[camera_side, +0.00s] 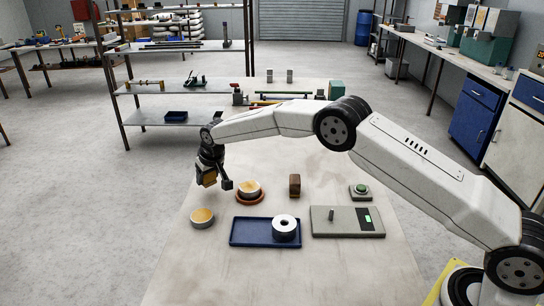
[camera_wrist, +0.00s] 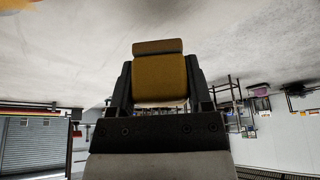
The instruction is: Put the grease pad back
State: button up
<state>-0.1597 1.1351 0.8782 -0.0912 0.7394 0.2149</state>
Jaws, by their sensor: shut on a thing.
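The grease pad, a yellow-brown block with a paler brown end (camera_wrist: 160,78), is between the two dark fingers of my gripper (camera_wrist: 160,88) in the wrist view. In the side view the pad (camera_side: 208,177) is held tilted in my gripper (camera_side: 213,178), above the left edge of the table. My gripper is shut on it. A low round tin with a yellow top (camera_side: 202,217) stands on the table below and in front of the gripper.
A blue tray (camera_side: 250,240) with a silver ring (camera_side: 286,227) lies at the front. Right of it are a grey device with a lever (camera_side: 345,222) and a green button box (camera_side: 361,191). A brown block (camera_side: 294,185) stands mid-table.

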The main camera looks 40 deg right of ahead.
aim_at(210, 181)
jog(key=shift+f, duration=1.45)
jog(key=shift+f, duration=0.1)
jog(key=o, duration=1.1)
jog(key=shift+v, duration=6.1)
